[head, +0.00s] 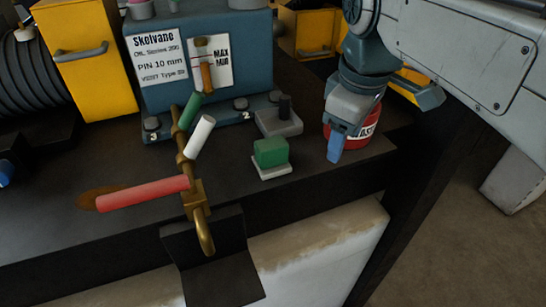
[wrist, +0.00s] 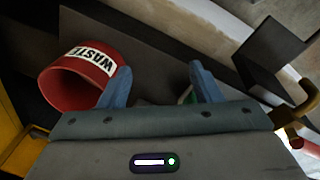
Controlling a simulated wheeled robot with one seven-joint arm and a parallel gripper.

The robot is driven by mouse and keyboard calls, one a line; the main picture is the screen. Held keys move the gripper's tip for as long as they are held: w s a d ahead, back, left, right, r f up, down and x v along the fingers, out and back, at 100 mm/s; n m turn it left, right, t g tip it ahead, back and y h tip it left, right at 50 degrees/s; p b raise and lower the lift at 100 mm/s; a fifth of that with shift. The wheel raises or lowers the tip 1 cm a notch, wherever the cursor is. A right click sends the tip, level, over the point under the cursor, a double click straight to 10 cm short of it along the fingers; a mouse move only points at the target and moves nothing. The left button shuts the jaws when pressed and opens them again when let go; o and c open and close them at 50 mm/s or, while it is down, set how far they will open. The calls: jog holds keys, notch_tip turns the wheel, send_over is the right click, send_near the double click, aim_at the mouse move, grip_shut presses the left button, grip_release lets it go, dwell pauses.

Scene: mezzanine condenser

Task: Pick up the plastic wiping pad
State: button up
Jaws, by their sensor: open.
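A green block on a thin white base, which looks like the plastic wiping pad (head: 270,153), sits on the dark bench top near its front edge. In the wrist view only a sliver of green and white (wrist: 187,97) shows beside the right finger; the rest is hidden. My gripper (head: 338,146) is to the right of the pad and apart from it, in front of the red waste container. In the wrist view my gripper (wrist: 159,72) has its two blue fingers spread with nothing held between them.
The red waste container (wrist: 78,82) is close by my left finger in the wrist view. Left of the pad stand brass piping with a red handle (head: 143,193) and a white one.

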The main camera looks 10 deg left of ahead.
jog(key=a+r+n+b, duration=0.2)
jog(key=a+r+n, duration=0.3)
jog(key=a+n, duration=0.3)
jog(key=n+g+h, duration=0.1)
jog(key=n, duration=0.3)
send_near(270, 143)
jog(key=f+b, duration=0.1)
jog(key=f, duration=0.5)
jog(key=shift+s+d+f+b, duration=0.2)
jog(key=shift+b, duration=0.2)
jog(key=f, duration=0.2)
jog(key=w+f, duration=0.1)
jog(key=f, duration=0.1)
jog(key=shift+w+d, duration=0.1)
jog(key=shift+d, duration=0.1)
jog(key=shift+d+f, duration=0.1)
jog(key=shift+f, duration=0.5)
jog(key=c, duration=0.6)
